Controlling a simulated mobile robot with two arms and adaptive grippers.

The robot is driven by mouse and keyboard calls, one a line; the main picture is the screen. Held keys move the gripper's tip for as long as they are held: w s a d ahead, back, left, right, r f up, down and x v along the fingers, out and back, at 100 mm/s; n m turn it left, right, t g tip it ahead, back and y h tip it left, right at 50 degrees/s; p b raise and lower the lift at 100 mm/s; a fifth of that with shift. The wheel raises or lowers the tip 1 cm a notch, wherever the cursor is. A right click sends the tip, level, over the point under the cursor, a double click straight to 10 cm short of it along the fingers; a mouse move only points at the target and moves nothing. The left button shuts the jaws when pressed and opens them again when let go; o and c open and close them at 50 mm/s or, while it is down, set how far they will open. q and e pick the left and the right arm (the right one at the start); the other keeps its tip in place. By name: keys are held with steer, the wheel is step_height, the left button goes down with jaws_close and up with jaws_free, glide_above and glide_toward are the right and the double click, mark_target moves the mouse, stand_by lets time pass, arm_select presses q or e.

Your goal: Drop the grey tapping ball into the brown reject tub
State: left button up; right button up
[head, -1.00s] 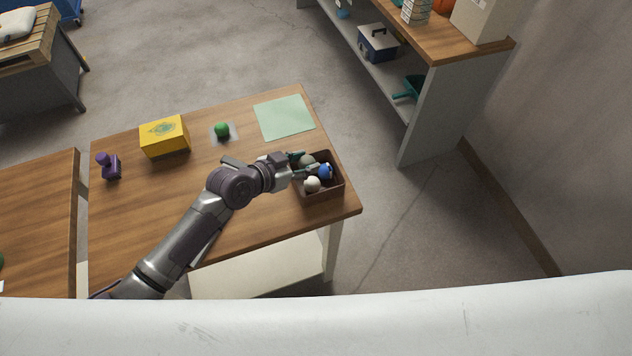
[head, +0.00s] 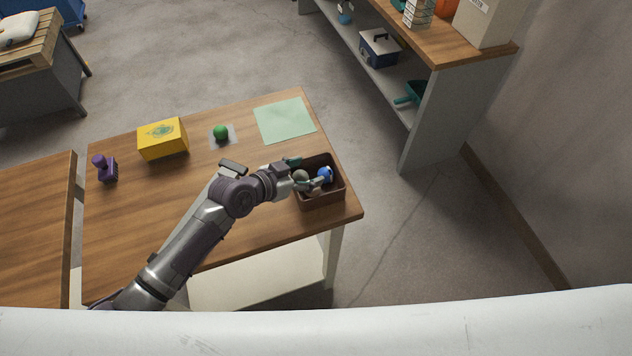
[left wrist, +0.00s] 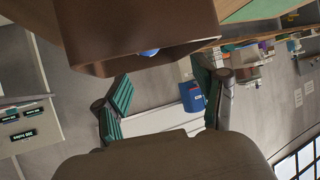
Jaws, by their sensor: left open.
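The brown tub (head: 322,202) stands at the right end of the wooden table. A grey ball (head: 300,175), a blue ball (head: 326,174) and a pale ball (head: 311,189), partly hidden, show within its outline. My left gripper (head: 307,171) is at the tub's left side, its fingers spread over that part of it. In the left wrist view, the two teal-padded fingers (left wrist: 160,82) are apart with nothing between them. The tub's wall (left wrist: 140,25) fills the top there, with a bit of the blue ball (left wrist: 148,52) showing. My right gripper is not in view.
A green ball (head: 220,132) sits on a small pale square. A yellow box (head: 163,139), a purple stamp-like object (head: 106,168) and a green sheet (head: 285,120) are also on the table. A shelf unit (head: 440,110) stands beyond at the right.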

arm_select(q)
steer(key=v, duration=1.2)
steer(key=shift+d, duration=0.1)
steer(key=s+a+f+n+g+y, duration=0.2)
steer(key=s+a+n+y, duration=0.3)
steer(key=s, duration=0.5)
steer(key=s+a+f+n+g+y, duration=0.2)
steer(key=s+a+f+n+y, duration=0.15)
steer(key=s+a, duration=0.5)
steer(key=s+d+f+g+b, duration=0.1)
steer(key=s+f+b, duration=0.1)
steer(key=f, duration=1.2)
steer(key=s+d+f+g+b, duration=0.1)
steer(key=f, duration=1.4)
steer(key=s+a+f+m+b, duration=0.1)
steer(key=s+a+f+b, duration=0.1)
steer(key=s+f, duration=1.4)
steer(key=shift+s+a+f+g+y, duration=0.3)
steer(key=shift+a+f+g+y, duration=0.2)
steer(key=shift+f, duration=0.3)
